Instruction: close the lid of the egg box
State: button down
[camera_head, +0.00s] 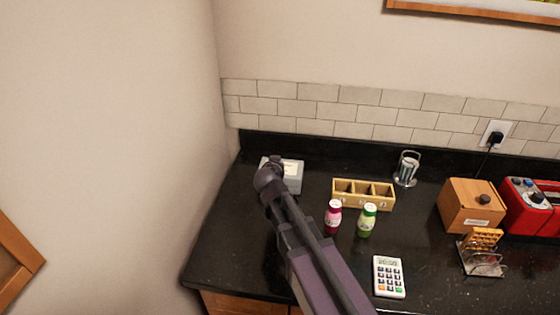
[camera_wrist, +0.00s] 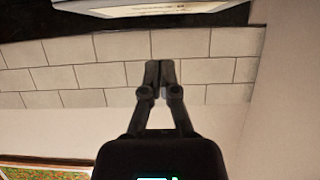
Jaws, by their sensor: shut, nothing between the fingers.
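The egg box (camera_head: 292,173) is a pale grey box at the back left of the black counter. My arm's end covers its left part in the head view, and I cannot tell clearly how its lid stands. In the wrist view, a pale box face with a small orange mark, which looks like the egg box (camera_wrist: 150,10), shows at the top edge, cut off by the frame. My gripper (camera_wrist: 160,73) has its fingertips together with nothing between them. In the wrist view it shows against the wall tiles, apart from the box in the picture; contact is not visible.
Right of the egg box are a wooden compartment tray (camera_head: 364,203), a pink bottle (camera_head: 333,217), a green bottle (camera_head: 366,221) and a metal holder (camera_head: 406,169). A calculator-like device (camera_head: 389,277) lies in front. Walls stand close behind and left.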

jog(key=s+f+b, duration=0.1)
jog(key=f+b, duration=0.1)
jog(key=f, duration=0.1)
jog(key=s+f+b, duration=0.1)
jog(key=shift+s+a+f+b, duration=0.1)
jog(key=shift+s+f+b, duration=0.2)
jog(key=shift+s+b, duration=0.05)
jog(key=shift+s+f+b, duration=0.3)
jog(key=shift+f+b, duration=0.55)
jog(key=shift+f, duration=0.05)
jog(key=shift+s+f+b, duration=0.2)
jog(key=shift+s+b, duration=0.15)
jog(key=shift+s, duration=0.05)
jog(key=shift+w+f, duration=0.1)
jog(key=shift+w, duration=0.05)
jog(key=shift+w+r, duration=0.1)
jog(key=shift+r, duration=0.1)
jog(key=shift+w+r+p, duration=0.1)
jog(key=shift+r+p, duration=0.65)
jog(key=shift+p, duration=0.1)
jog(key=shift+f, duration=0.1)
